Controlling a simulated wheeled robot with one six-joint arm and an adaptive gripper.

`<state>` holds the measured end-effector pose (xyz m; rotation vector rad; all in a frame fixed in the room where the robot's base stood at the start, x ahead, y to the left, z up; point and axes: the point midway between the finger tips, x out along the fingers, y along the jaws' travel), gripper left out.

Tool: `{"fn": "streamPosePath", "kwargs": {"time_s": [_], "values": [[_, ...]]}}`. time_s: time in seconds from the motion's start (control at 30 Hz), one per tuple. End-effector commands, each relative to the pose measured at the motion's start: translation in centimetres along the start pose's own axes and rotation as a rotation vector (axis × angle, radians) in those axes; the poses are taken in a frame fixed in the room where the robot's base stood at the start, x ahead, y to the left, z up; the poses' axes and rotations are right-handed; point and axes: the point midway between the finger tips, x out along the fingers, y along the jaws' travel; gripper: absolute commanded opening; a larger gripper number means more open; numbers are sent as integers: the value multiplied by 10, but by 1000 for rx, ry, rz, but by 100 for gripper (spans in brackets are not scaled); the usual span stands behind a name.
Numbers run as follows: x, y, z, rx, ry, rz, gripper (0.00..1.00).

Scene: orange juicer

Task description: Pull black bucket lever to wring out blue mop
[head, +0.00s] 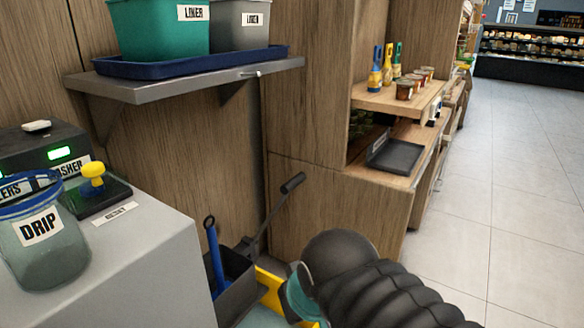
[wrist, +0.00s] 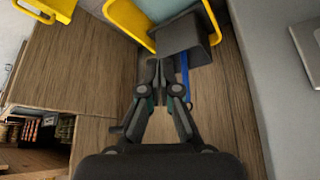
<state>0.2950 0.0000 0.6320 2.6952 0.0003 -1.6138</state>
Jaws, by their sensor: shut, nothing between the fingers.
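The black bucket lever (head: 292,183) slants up to the right from the wringer in the head view, its thick grip near the wooden cabinet. The blue mop (head: 215,258) shows only as a handle with a ringed top, standing in the dark wringer (head: 240,264). The yellow bucket (head: 270,285) is partly hidden by the counter and my arm. In the wrist view, my gripper (wrist: 160,64) is shut and empty, its tips over the dark wringer's edge (wrist: 188,42); I cannot tell whether they touch. The mop handle (wrist: 185,72) runs just right of the tips. I cannot clearly make out the lever there.
A grey counter (head: 150,250) with a jar (head: 45,245) and a yellow-knobbed device (head: 93,180) stands at left. A shelf (head: 190,82) with bins hangs above the bucket. Wooden cabinets (head: 320,215) stand behind. Open tiled floor (head: 500,200) lies to the right.

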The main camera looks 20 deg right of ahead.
Motion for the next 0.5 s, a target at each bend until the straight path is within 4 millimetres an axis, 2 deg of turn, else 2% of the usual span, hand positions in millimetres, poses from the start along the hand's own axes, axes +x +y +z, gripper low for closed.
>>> {"fn": "streamPosePath", "kwargs": {"time_s": [0.17, 0.27, 0.5], "values": [[-9, 2, -18, -16, -13, 1, 0], [-21, 6, -46, -41, -33, 1, 0], [-48, 19, -135, -144, -101, -14, 0]]}}
